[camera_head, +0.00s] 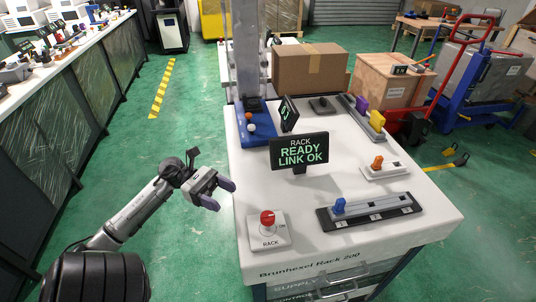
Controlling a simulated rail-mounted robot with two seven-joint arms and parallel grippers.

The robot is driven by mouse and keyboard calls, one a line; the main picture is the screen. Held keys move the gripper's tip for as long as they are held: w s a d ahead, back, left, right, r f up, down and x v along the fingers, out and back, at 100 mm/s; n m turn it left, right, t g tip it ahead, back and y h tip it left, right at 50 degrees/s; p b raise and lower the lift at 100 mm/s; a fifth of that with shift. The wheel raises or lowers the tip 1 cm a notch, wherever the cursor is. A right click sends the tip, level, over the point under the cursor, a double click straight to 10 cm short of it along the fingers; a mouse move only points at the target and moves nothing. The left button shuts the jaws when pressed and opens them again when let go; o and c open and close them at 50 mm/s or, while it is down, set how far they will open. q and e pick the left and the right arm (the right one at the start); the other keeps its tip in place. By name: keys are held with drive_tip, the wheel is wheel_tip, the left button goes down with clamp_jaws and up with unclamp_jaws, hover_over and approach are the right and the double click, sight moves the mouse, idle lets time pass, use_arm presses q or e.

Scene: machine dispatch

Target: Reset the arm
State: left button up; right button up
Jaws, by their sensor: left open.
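My left arm (130,215) reaches in from the lower left over the green floor. Its gripper (221,194) is open and empty, just left of the white rack table's (275,190) left edge. It is apart from the table and its devices. The nearest device is a white box marked RACK with a red knob (267,218) at the table's front left. My right gripper does not show.
A black display (299,151) reads "RACK READY LINK OK". A blue-handled slider panel (370,210), an orange-handled switch (384,167) and a blue tray (255,127) are on the table. Open floor lies left; a long bench (75,50) stands farther left.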

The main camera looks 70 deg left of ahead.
use_arm(q)
drive_tip(key=w+d+r+n+t+y+p, duration=0.2)
drive_tip(key=w+r+n+t+y+p, duration=0.25)
drive_tip(key=r+n+y+p, duration=0.7)
drive_tip(key=w+d+r+n+t+y+p, duration=0.2)
drive_tip(key=w+r+n+t+y+p, duration=0.35)
drive_tip(key=n+p, duration=1.15)
drive_tip(key=s+d+r+n+g+h+p, duration=0.1)
drive_tip(key=s+d+r+n+g+p, duration=0.2)
drive_tip(key=d+n+g+p, duration=0.2)
drive_tip(key=s+d+r+n+g+h+p, duration=0.1)
drive_tip(key=s+d+r+n+g+p, duration=0.2)
drive_tip(key=d+p, duration=0.6)
drive_tip(key=s+d+r+n+g+p, duration=0.4)
drive_tip(key=s+d+n+g+p, duration=0.1)
drive_tip(key=d+n+g+p, duration=0.2)
drive_tip(key=shift+s+d+n+g+h, duration=0.2)
drive_tip(key=shift+d+n+g+h, duration=0.3)
drive_tip(key=shift+g, duration=0.5)
drive_tip(key=shift+d+r, duration=0.1)
